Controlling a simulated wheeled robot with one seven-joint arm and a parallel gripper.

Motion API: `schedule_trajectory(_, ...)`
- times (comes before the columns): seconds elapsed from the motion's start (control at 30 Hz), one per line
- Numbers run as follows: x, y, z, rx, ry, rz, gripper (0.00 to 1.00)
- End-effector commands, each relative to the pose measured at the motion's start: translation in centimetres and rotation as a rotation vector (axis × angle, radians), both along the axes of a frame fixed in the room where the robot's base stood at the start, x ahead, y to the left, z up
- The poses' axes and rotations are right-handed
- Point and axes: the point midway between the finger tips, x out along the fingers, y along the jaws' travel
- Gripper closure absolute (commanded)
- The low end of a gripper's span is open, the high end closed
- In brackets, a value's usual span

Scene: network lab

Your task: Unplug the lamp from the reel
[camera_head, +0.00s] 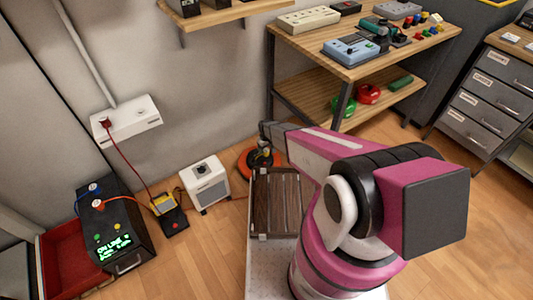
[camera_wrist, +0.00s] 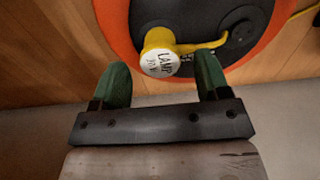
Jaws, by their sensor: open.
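The reel (camera_wrist: 125,30) has an orange rim and a dark face, seen close at the top of the wrist view. In the head view the reel (camera_head: 245,165) is on the floor by the wall, partly covered by my arm. The lamp plug (camera_wrist: 160,42) is yellow, with a white end marked "LAMP", and sits at the reel's face. A yellow cord runs from it to the right. My gripper (camera_wrist: 161,70) is open, its green fingers to the left and right of the plug. I see gaps between fingers and plug. The lamp itself is not clearly seen.
A white box (camera_head: 206,184) stands left of the reel. Further left are a black unit (camera_head: 112,235) with a lit display and a red tray (camera_head: 65,262). A workbench (camera_head: 355,70) stands behind my arm at the right. Open wooden floor lies in front of the white box.

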Motion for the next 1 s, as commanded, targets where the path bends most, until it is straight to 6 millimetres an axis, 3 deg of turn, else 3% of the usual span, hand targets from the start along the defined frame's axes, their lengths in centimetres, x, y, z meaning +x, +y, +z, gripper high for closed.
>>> schedule_trajectory(0.1, 0.1, 0.0, -1.7, 0.0, 0.0, 0.0, 0.31)
schedule_trajectory(0.3, 0.0, 0.0, -3.2, 0.0, 0.0, 0.0, 0.31)
schedule_trajectory(1.0, 0.0, 0.0, -3.4, 0.0, 0.0, 0.0, 0.31)
